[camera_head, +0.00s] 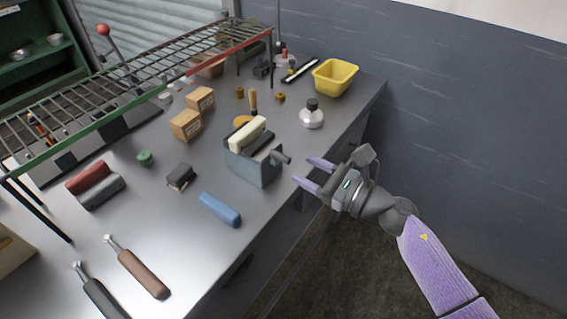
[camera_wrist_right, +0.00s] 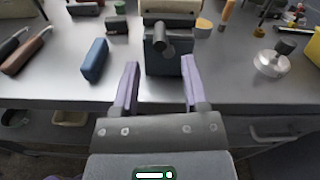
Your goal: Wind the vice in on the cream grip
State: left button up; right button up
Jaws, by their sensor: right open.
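The grey-blue vice (camera_head: 251,165) stands near the bench's front edge, and it also shows in the right wrist view (camera_wrist_right: 162,62). The cream grip (camera_head: 248,133) lies along its top, between the jaws as far as I can see; in the right wrist view it is the pale block (camera_wrist_right: 170,6) at the top edge. The vice's dark handle (camera_head: 282,157) sticks out toward my right gripper (camera_head: 309,173). My right gripper is open and empty, just off the bench edge. In the right wrist view the handle (camera_wrist_right: 160,42) lies ahead, between the purple fingers. My left gripper does not show.
A blue block (camera_head: 220,209) lies left of the vice on the bench (camera_head: 180,235). A white round flask (camera_head: 312,116) and a yellow bin (camera_head: 335,76) stand to its right. A wire rack (camera_head: 130,75) spans the back. Space before the bench edge is clear.

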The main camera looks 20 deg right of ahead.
aim_at(287, 158)
jog(key=x, duration=0.5)
jog(key=shift+w, duration=0.1)
grip_shut()
